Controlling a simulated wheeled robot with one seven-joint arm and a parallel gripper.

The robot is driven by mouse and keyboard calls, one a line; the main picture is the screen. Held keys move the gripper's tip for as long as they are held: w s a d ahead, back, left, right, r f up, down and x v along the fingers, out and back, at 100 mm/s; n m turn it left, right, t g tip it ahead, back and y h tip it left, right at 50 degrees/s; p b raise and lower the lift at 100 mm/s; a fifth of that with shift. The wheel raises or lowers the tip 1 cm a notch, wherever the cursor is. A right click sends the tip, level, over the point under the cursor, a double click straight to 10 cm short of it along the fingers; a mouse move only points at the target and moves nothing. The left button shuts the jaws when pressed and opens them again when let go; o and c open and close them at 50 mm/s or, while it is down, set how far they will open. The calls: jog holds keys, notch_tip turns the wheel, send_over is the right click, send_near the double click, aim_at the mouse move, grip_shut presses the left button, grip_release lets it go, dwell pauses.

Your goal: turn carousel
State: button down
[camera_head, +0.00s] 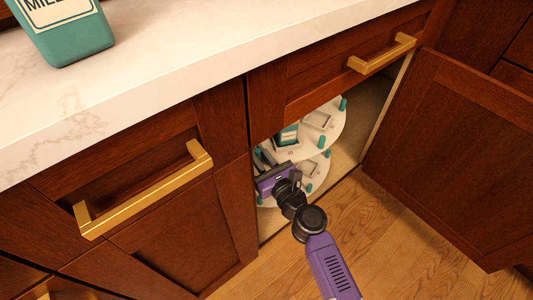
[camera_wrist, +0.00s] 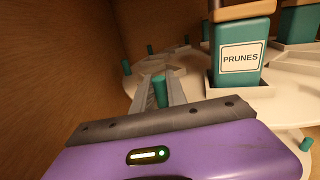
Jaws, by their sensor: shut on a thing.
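The carousel is a white two-tier turntable inside the open corner cabinet. Its upper tier (camera_head: 328,122) and lower tier (camera_head: 318,178) show in the head view, with teal pegs along the rims. In the wrist view the carousel (camera_wrist: 285,105) fills the right and back. My gripper (camera_wrist: 158,82) reaches into the cabinet, its grey fingers shut on a teal peg (camera_wrist: 160,93) at the rim. In the head view my gripper (camera_head: 264,160) is at the cabinet's left side, and the fingertips are hard to make out. A teal box labelled PRUNES (camera_wrist: 239,58) stands upright in a square holder right of my fingers.
The cabinet door (camera_head: 455,150) stands open at the right. A drawer with a gold handle (camera_head: 382,54) is above the opening. The left cabinet front with a gold handle (camera_head: 145,190) is close to my arm. A teal container (camera_head: 65,30) stands on the marble counter (camera_head: 200,55).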

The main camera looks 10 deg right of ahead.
jog(key=shift+w+a, duration=0.2)
jog(key=shift+a, duration=0.4)
jog(key=shift+w+a, duration=0.15)
jog(key=shift+a, duration=0.4)
jog(key=c, duration=1.3)
grip_release()
jog(key=shift+c, duration=0.2)
jog(key=p+v, duration=0.1)
jog(key=v, duration=0.6)
jog(key=shift+s+d, duration=0.15)
jog(key=shift+s, duration=0.25)
